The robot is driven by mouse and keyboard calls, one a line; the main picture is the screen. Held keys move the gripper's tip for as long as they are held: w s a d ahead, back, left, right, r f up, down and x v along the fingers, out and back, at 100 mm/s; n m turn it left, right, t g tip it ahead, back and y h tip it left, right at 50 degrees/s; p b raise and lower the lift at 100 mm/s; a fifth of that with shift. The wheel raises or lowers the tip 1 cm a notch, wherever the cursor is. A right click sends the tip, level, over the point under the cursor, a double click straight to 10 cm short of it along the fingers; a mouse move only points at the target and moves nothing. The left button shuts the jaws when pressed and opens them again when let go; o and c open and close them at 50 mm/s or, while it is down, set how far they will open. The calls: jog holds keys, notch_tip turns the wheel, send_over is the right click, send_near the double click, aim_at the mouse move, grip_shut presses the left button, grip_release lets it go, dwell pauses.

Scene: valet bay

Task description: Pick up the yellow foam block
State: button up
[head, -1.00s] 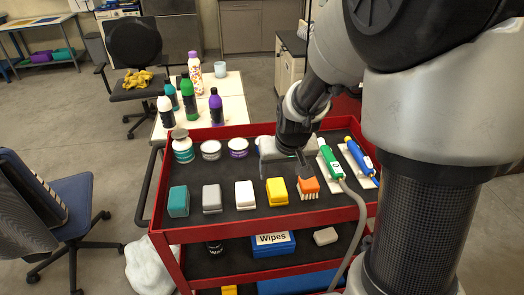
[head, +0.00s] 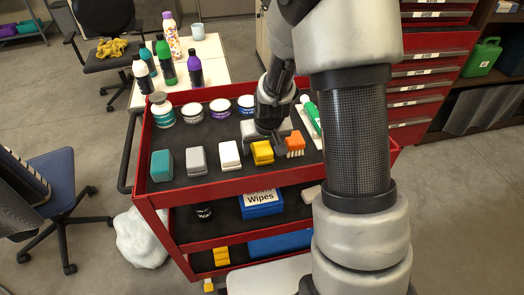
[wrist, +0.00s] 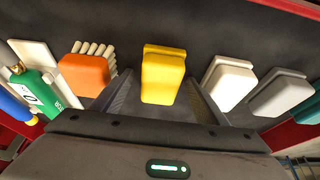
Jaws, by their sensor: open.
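The yellow foam block (head: 262,152) stands on the cart's black top mat, between the white block (head: 229,154) and the orange brush (head: 295,145). In the wrist view the yellow block (wrist: 163,74) is centred between my gripper's two fingers. My gripper (head: 273,135) is over the cart's top, just behind the yellow block in the head view. The wrist view shows my gripper (wrist: 160,100) open, with one finger on each side of the block. I cannot tell whether either finger touches it.
The red cart's top (head: 170,207) also bears a grey block (head: 197,160), a teal block (head: 162,165), several jars at the back and a green tool (head: 311,115). The orange brush and white block stand close on either side of the yellow block. A wipes box (head: 262,205) is on the shelf below.

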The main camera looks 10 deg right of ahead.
aim_at(262, 145)
jog(key=shift+c, duration=0.4)
jog(key=c, duration=1.1)
jog(key=shift+o, duration=0.2)
jog(key=shift+r, duration=0.15)
notch_tip(262, 145, up, 10)
jog(key=shift+f+p, duration=0.1)
jog(key=shift+p, duration=0.95)
